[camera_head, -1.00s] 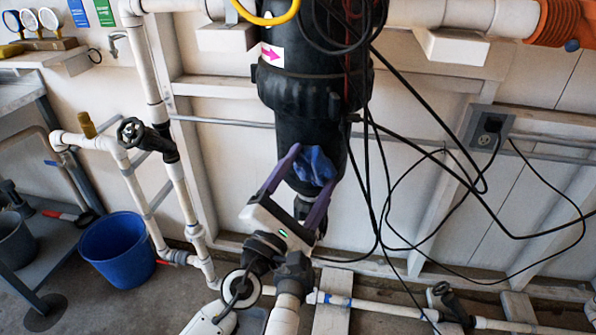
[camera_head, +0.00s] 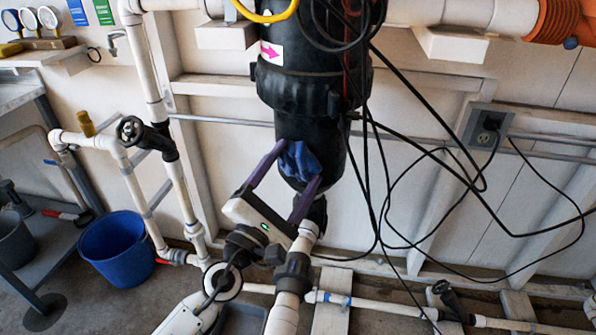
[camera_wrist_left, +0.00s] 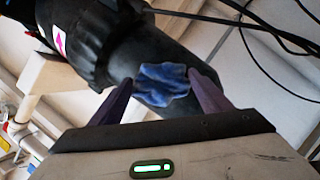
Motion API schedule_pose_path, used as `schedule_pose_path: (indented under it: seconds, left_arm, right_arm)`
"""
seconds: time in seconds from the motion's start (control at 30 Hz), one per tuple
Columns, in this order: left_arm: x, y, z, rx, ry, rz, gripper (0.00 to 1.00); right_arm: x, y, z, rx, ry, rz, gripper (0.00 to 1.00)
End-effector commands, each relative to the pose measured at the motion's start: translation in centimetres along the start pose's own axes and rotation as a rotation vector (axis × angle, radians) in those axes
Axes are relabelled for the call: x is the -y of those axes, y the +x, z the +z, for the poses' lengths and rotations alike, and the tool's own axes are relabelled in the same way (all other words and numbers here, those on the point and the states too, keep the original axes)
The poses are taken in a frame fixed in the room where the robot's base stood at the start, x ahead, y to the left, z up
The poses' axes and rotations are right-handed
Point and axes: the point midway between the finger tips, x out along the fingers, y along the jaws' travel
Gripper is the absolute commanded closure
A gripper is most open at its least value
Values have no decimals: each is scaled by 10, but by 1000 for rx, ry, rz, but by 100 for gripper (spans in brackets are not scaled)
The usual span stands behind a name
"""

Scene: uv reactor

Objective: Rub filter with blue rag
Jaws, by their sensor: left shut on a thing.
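The filter (camera_head: 310,125) is a large black upright cylinder with a pink arrow label, in the middle of the head view. It also fills the upper middle of the left wrist view (camera_wrist_left: 135,45). My left gripper (camera_head: 296,165) has purple fingers and is shut on the crumpled blue rag (camera_head: 299,160). The rag lies against the lower body of the filter, at its front left. In the left wrist view the rag (camera_wrist_left: 163,84) shows between the two fingertips, against the black surface. My right gripper is not in view.
Black cables (camera_head: 385,170) hang in front of and right of the filter. White pipes with a black valve (camera_head: 131,130) stand to the left. A blue bucket (camera_head: 117,248) is on the floor at the left. A white pipe (camera_head: 375,305) runs low along the wall.

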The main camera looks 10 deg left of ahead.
Motion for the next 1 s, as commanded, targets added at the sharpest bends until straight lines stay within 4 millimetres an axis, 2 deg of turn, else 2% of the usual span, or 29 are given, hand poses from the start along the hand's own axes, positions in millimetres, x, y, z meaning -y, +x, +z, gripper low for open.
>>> schedule_pose_path:
  seconds: [0.03,0.23,0.73,1.0]
  left_arm:
    - [-6,2,-5,-9,6,15,47]
    - [-6,-5,-2,-9,7,14,47]
    - [-2,-50,19,-5,4,6,47]
    - [-2,-55,22,-3,4,7,47]
  right_arm:
    - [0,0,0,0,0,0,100]
    - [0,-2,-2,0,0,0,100]
    - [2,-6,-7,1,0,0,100]
    - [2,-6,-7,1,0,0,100]
